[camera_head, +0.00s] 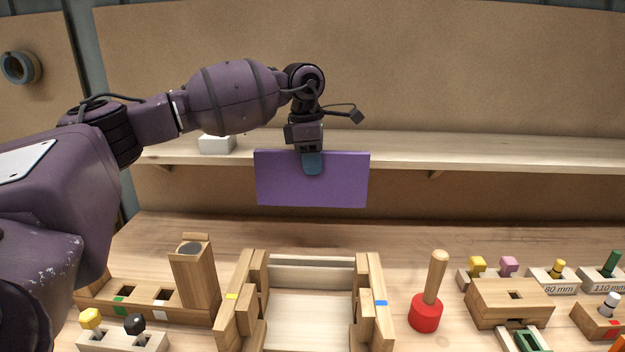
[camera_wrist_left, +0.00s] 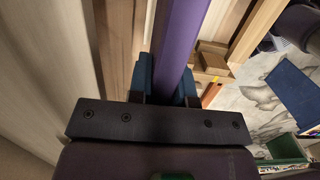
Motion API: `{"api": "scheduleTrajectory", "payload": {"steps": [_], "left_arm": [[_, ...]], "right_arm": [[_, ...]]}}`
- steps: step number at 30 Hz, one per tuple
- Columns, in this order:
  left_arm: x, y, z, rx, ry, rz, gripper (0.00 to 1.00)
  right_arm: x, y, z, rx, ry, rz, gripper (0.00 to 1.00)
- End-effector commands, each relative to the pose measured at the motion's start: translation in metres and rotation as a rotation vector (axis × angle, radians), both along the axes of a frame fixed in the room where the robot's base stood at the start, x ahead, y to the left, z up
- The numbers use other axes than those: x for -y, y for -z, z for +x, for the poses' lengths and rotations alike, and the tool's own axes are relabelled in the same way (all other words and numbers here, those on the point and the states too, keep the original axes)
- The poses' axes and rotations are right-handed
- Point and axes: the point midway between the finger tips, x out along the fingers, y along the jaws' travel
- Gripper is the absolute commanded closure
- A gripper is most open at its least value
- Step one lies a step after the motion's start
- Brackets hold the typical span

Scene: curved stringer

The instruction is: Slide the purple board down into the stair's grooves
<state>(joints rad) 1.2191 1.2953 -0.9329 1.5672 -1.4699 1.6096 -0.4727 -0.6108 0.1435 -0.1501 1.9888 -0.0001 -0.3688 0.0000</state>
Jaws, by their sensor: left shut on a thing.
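The purple board (camera_head: 312,190) hangs upright, its broad face toward the head camera, above and behind the wooden stair. My left gripper (camera_head: 312,163) is shut on the middle of its top edge. In the left wrist view the board (camera_wrist_left: 185,35) shows edge-on between the blue fingertips of the gripper (camera_wrist_left: 172,80). The stair (camera_head: 240,300) stands on the bench below, with two wooden sides, one with a yellow mark and one with a blue mark. Pale boards span between the sides. The board is apart from the stair. My right gripper is not in view.
A red mallet (camera_head: 426,312) with a wooden handle stands right of the stair. A wooden block with a tall post (camera_head: 195,285) stands to the left. Several blocks with coloured pegs (camera_head: 510,300) are at the right. A shelf (camera_head: 480,152) runs behind the board.

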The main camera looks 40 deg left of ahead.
Motion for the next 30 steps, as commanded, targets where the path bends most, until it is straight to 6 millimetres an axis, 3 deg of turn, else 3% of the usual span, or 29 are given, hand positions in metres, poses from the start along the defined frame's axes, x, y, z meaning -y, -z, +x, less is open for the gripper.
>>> {"api": "scheduleTrajectory", "payload": {"steps": [7, 14, 24, 30], "left_arm": [[-0.008, 0.001, -0.009, 0.001, -0.015, -0.001, 1.00], [-0.001, 0.014, -0.038, -0.001, 0.026, 0.000, 1.00], [0.041, 0.024, -0.097, 0.001, 0.088, -0.003, 1.00], [0.072, 0.013, -0.121, 0.004, 0.077, -0.002, 1.00]], "right_arm": [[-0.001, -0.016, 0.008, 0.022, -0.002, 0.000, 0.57], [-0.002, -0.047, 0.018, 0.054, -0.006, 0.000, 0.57], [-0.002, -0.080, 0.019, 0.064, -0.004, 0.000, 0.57], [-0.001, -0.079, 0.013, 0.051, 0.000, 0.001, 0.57]]}}
